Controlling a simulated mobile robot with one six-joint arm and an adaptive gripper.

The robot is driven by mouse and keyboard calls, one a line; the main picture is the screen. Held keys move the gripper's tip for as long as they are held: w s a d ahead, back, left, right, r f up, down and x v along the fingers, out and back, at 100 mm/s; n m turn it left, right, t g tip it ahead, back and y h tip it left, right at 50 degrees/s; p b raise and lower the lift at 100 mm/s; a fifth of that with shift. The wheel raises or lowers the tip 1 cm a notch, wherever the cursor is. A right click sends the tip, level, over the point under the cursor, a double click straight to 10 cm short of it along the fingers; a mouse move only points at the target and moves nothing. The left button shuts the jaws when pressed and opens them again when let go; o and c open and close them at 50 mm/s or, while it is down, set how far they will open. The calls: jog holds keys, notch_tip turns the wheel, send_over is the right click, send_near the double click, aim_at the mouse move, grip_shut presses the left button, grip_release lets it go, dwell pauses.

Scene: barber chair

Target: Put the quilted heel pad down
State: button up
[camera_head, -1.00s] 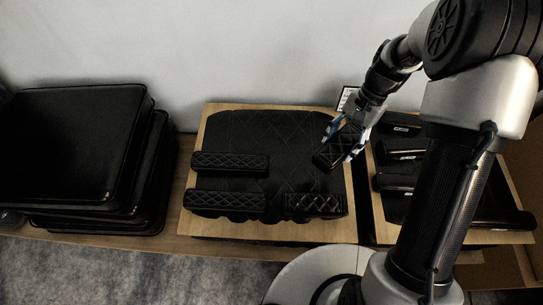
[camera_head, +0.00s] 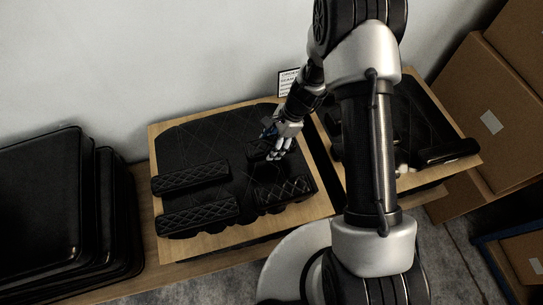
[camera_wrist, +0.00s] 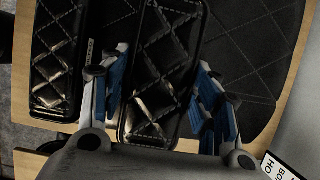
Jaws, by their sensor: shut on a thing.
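My gripper (camera_head: 275,140) is shut on a black quilted heel pad (camera_head: 257,150) over the back right of a wooden board (camera_head: 318,215). In the wrist view, the blue-lined fingers of my gripper (camera_wrist: 163,65) stand on both sides of the heel pad (camera_wrist: 165,75), which has diamond stitching. In the head view, the hand hides part of the pad. I cannot tell whether the pad touches the black quilted cover (camera_head: 225,135) under it.
Two long quilted pads (camera_head: 190,177) (camera_head: 197,215) lie at the board's left, and another (camera_head: 284,191) at its front right. Black cushions (camera_head: 40,210) are stacked at left. A second board (camera_head: 465,160) with black parts is at right, near cardboard boxes (camera_head: 480,90).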

jog(key=shift+f+b, duration=0.9)
jog(key=shift+f, duration=2.65)
jog(key=shift+f, duration=0.1)
jog(key=o, duration=1.2)
